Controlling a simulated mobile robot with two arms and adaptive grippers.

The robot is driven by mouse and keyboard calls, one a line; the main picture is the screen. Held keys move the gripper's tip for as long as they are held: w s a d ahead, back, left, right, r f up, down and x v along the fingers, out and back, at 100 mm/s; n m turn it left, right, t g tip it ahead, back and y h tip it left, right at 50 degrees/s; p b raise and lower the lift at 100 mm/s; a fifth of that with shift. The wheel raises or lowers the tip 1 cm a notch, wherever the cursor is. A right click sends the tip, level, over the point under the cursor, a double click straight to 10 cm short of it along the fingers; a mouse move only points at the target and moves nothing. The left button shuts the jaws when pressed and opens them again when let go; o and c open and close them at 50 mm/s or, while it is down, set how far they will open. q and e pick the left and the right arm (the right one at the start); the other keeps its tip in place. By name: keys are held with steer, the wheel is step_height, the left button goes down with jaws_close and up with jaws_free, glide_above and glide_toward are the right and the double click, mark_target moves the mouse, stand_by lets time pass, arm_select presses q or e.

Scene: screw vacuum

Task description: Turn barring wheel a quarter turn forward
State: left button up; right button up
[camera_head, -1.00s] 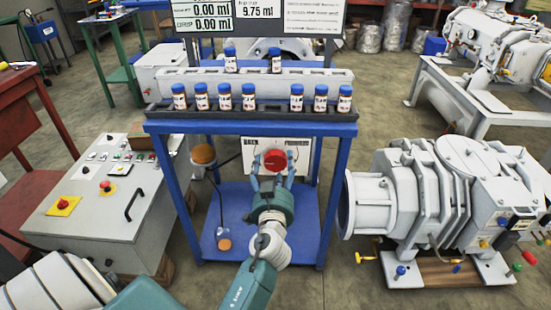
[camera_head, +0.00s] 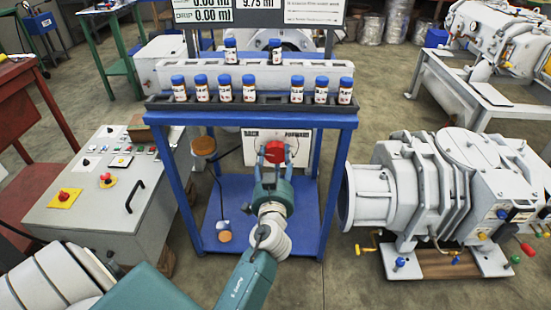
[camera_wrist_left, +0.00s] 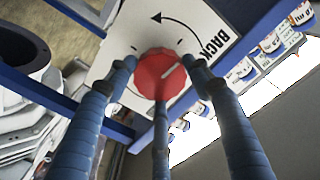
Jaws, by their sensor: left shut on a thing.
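The barring wheel is a red knob (camera_head: 275,151) on a white panel (camera_head: 303,147) under the blue stand's top. In the left wrist view the red knob (camera_wrist_left: 159,74) carries a pale line pointing up and right. The panel (camera_wrist_left: 118,52) beside it bears a curved black arrow and the word BACK. My left gripper (camera_head: 274,156) is shut on the red knob. In the left wrist view its blue fingers (camera_wrist_left: 160,80) close around the knob from both sides and below. My right gripper is not in view.
The blue stand (camera_head: 350,122) carries a rack of several blue-capped bottles (camera_head: 248,90) above the knob. A grey control box (camera_head: 85,195) stands at left. A large grey pump (camera_head: 430,190) stands at right. Floor shows between pump and stand.

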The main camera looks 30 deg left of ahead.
arm_select(q)
steer(key=m, duration=0.4)
steer(key=shift+r, duration=0.25)
steer(key=m, duration=0.2)
steer(key=shift+w+d+m+p, duration=0.1)
steer(key=shift+m+p, duration=0.2)
steer(key=shift+m, duration=0.6)
steer(key=shift+m+p, duration=0.3)
steer(key=shift+m, duration=0.6)
steer(key=m+p, duration=0.1)
steer(key=m, duration=0.4)
steer(key=shift+m+p, duration=0.3)
steer(key=shift+p, duration=0.05)
steer(key=shift+d+f+m, duration=0.1)
steer(key=shift+m, duration=0.7)
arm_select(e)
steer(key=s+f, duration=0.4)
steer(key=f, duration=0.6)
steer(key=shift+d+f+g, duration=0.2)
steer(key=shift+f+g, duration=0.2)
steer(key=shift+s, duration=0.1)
